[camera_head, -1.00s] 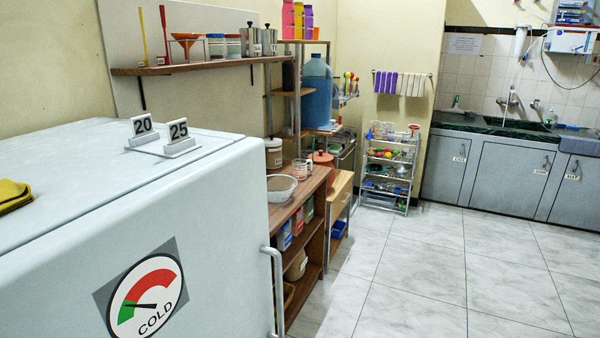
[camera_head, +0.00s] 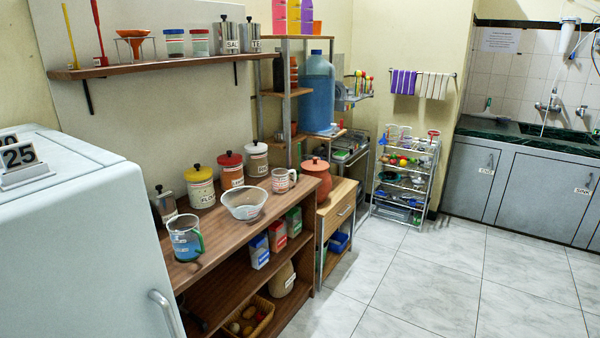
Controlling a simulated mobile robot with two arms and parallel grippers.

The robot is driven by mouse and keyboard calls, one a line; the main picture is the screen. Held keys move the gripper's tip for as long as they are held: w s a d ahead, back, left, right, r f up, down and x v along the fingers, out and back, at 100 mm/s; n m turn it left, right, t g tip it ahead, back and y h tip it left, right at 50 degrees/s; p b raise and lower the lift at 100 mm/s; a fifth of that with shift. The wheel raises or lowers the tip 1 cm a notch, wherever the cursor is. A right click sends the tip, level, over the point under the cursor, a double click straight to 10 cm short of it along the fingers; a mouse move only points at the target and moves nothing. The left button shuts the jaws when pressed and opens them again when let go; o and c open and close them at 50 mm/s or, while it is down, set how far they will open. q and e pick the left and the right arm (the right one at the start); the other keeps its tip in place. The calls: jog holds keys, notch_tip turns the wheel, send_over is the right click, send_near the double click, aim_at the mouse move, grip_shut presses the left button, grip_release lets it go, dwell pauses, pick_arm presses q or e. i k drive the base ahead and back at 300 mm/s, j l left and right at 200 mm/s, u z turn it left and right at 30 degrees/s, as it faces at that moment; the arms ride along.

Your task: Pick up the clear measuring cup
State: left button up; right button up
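A clear measuring cup (camera_head: 280,181) with reddish markings stands upright near the far end of the brown wooden counter, behind a clear bowl (camera_head: 244,202). A second see-through cup (camera_head: 183,243) with a green handle and pale markings stands at the near end of the same counter, close to the fridge. Neither of my grippers is in view.
The white fridge (camera_head: 75,240) fills the near left, beside the counter (camera_head: 215,225). Lidded canisters (camera_head: 201,188) line the counter's back, under a wall shelf (camera_head: 150,66). A terracotta pot (camera_head: 317,180) stands beyond. The tiled floor (camera_head: 440,290) at right is clear.

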aim_at(280, 176)
jog(key=i+l+u, duration=0.3)
jog(key=i+l, duration=0.95)
jog(key=i, duration=0.05)
